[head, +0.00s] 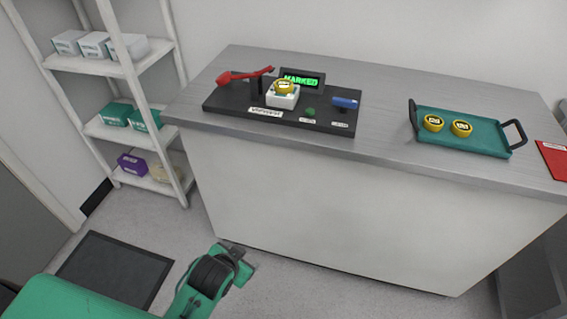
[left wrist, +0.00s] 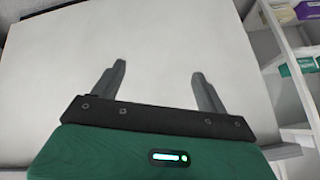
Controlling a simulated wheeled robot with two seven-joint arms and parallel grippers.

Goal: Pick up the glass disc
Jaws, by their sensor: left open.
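A round yellow piece with a dark-and-white label (head: 284,87) sits on a small white block (head: 283,99) on the black instrument base (head: 230,103). Two similar yellow round pieces, one left (head: 433,123) and one right (head: 461,128), lie on a teal tray (head: 480,145). I cannot tell which of these is the glass disc. My left gripper (left wrist: 157,80) is open and empty in the left wrist view, its two fingers pointing toward the pale counter front. In the head view my left arm is low, in front of the counter and below its top. My right gripper is not in view.
The instrument has a red lever (head: 243,75), a green-lit display reading MARKED (head: 302,80), a green button (head: 309,112) and a blue part (head: 345,102). A red item (head: 555,158) lies at the counter's right end. A white shelf with boxes (head: 110,68) stands left. The counter (head: 385,125) is bare between instrument and tray.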

